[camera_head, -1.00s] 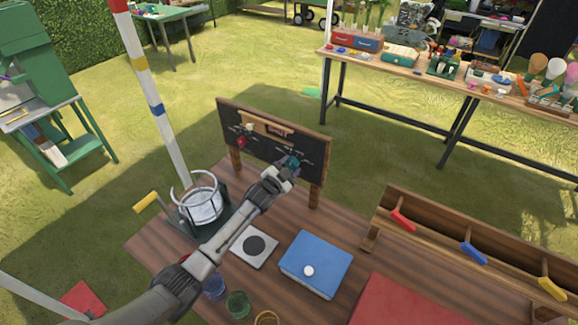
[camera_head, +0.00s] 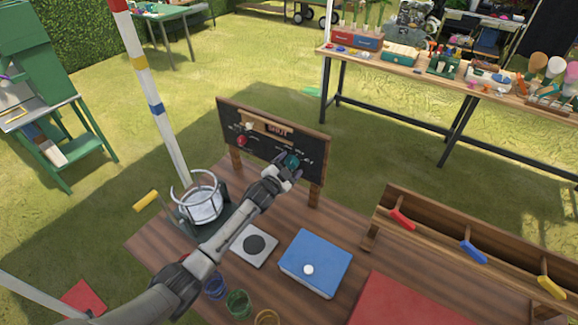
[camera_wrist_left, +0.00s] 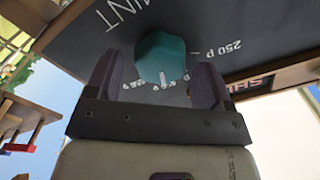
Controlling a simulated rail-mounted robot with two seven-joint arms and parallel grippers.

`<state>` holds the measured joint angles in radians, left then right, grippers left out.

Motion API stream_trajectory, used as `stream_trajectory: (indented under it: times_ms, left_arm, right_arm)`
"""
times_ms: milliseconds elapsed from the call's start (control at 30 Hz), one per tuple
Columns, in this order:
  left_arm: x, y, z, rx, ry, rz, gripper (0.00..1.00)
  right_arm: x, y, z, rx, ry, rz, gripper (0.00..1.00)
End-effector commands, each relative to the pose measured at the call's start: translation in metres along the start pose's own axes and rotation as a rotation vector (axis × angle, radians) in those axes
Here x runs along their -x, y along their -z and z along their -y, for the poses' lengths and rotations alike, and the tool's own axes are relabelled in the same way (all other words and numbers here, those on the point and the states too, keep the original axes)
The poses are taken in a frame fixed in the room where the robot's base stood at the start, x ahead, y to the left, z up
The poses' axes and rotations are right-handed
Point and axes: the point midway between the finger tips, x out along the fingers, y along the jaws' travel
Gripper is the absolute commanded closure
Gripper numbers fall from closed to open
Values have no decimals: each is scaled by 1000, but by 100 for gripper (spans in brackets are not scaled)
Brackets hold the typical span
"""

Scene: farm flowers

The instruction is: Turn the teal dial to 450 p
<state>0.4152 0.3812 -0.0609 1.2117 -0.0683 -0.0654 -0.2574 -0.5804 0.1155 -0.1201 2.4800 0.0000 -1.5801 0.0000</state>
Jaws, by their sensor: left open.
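The teal dial (camera_head: 292,161) is mounted on the black board (camera_head: 262,150) with the wooden frame. In the left wrist view the dial (camera_wrist_left: 160,57) is a rounded teal knob with a white pointer mark at its lower edge. White lettering surrounds it, with "250 p" readable at the right and "MINT" at upper left; the label near the pointer is partly hidden. My left gripper (camera_head: 286,172) is open, with one finger on each side of the dial (camera_wrist_left: 155,85). I cannot tell whether the fingers touch it. My right gripper is not in view.
A red knob (camera_head: 242,141) is on the board's left part. A wire-ringed pot (camera_head: 203,205), a blue box (camera_head: 316,263) and coloured jars (camera_head: 238,303) are on the wooden table. A wooden rack with coloured handles (camera_head: 472,251) stands at the right.

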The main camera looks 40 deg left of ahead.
Motion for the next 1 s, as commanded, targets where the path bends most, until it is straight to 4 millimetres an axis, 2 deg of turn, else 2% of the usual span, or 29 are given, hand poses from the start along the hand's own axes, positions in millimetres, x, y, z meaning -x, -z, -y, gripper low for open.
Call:
stream_trajectory:
  times_ms: [233, 367, 800, 1000]
  left_arm:
    - [2, 0, 0, 0, 0, 0, 25]
    - [12, 0, -1, 0, -1, -1, 25]
    - [92, 0, 0, 0, -1, 1, 25]
    - [120, -1, 0, 0, -1, 1, 25]
  right_arm:
    - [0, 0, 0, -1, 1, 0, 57]
    - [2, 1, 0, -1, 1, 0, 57]
    - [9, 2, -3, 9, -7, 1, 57]
    - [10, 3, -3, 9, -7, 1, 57]
